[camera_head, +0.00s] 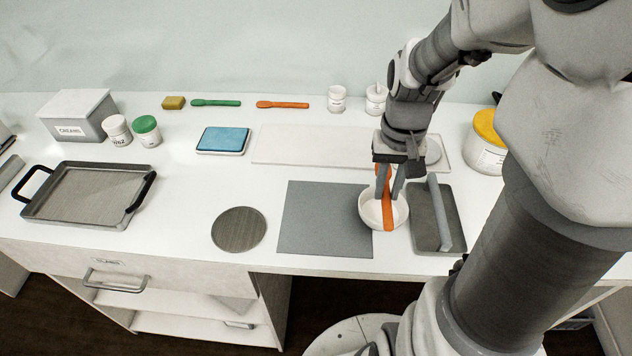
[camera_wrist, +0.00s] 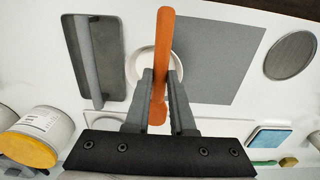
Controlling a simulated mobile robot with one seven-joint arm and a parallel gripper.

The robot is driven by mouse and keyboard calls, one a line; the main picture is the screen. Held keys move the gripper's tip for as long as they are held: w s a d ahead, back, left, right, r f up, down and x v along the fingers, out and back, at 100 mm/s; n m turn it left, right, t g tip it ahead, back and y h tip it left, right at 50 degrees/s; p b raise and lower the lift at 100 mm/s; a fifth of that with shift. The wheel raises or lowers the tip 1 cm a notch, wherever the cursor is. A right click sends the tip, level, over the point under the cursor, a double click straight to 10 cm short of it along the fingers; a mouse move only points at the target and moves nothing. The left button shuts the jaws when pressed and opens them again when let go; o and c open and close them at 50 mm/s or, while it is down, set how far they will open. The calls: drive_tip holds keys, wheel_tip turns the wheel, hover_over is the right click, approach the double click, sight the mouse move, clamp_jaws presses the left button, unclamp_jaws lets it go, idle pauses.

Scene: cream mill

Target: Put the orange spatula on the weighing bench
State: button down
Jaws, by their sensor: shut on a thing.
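My gripper (camera_head: 390,185) is shut on an orange spatula (camera_head: 387,216), pointing down over a white bowl (camera_head: 370,213). In the wrist view the spatula (camera_wrist: 161,50) runs between the two fingers (camera_wrist: 160,90), with the bowl (camera_wrist: 176,62) behind it. I cannot tell whether the spatula touches the bowl. A second orange spatula (camera_head: 283,104) lies at the back of the white bench (camera_head: 190,185), near a green spatula (camera_head: 216,102). No label marks which surface is the weighing bench.
A grey mat (camera_head: 325,218) lies left of the bowl, and a dark tray with a grey bar (camera_head: 424,220) stands right. A round dark disc (camera_head: 238,229), a handled tray (camera_head: 90,190) and a blue-topped scale-like block (camera_head: 223,140) are further left. A yellow-lidded tub (camera_head: 486,150) stands behind right.

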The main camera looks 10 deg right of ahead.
hover_over(327, 218)
wheel_tip(327, 218, down, 7)
drive_tip(key=shift+r+b, duration=0.1)
drive_tip(key=shift+b, duration=0.2)
drive_tip(key=shift+f, duration=1.95)
drive_tip(key=shift+f+b, duration=0.2)
drive_tip(key=shift+b, duration=0.2)
drive_tip(key=c, duration=0.8)
unclamp_jaws()
drive_tip(key=shift+o, duration=0.2)
